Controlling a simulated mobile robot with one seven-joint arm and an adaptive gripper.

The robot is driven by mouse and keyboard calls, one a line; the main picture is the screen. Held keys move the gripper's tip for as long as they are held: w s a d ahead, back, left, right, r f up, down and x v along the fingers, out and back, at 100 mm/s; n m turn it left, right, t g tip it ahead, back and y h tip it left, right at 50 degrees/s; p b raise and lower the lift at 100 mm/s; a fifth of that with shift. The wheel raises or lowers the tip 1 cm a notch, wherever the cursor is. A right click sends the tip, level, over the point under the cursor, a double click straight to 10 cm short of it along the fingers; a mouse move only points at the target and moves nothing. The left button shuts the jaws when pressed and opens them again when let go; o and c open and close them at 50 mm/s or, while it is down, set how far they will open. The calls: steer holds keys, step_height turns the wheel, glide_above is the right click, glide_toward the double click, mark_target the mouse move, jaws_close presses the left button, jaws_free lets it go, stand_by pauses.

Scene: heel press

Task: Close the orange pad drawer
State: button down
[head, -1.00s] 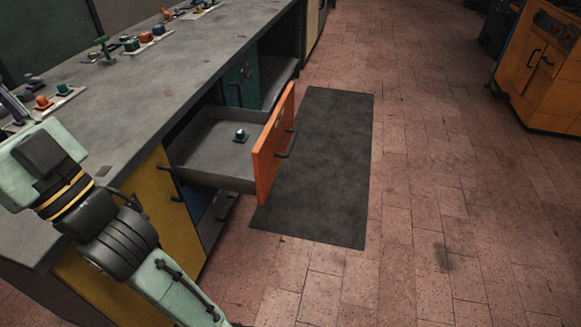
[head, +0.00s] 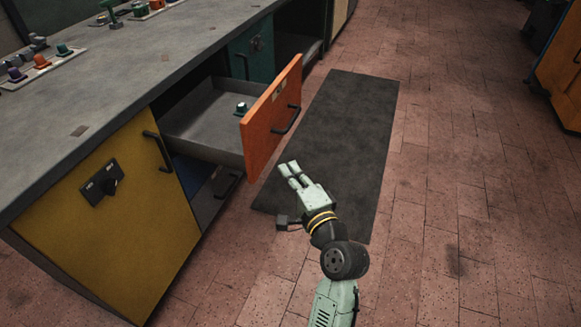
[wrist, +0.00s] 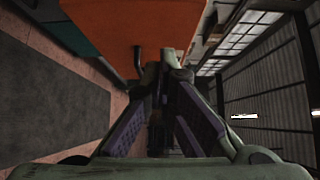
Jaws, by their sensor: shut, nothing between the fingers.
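The orange pad drawer (head: 271,118) stands pulled out from the workbench, its grey tray (head: 208,122) showing behind the orange front. A small dark pad with a light top (head: 241,108) sits in the tray. A dark bar handle (head: 286,119) is on the front's outer face. My gripper (head: 289,170) is shut and empty, just in front of and below the drawer front in the head view. In the wrist view the orange front (wrist: 130,22) fills the top middle, ahead of my closed fingers (wrist: 165,75). I cannot tell whether the fingertips touch it.
A yellow cabinet door (head: 115,205) with a dark handle and a switch plate is at the left. Below the drawer is another grey, partly open compartment (head: 212,190). A dark mat (head: 345,130) lies on the tiled floor. An orange cabinet (head: 562,75) stands far right; the floor between is clear.

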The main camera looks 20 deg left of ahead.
mark_target(255, 136)
steer(key=w+a, duration=0.2)
steer(key=a, duration=0.1)
steer(key=w+a+p, duration=0.1)
steer(key=a, duration=0.2)
steer(key=w+a+p, duration=0.1)
steer(key=w+a, duration=0.1)
steer(key=a, duration=0.1)
steer(key=shift+w+a, duration=0.1)
steer(key=shift+w, duration=0.25)
steer(key=shift+a, duration=0.1)
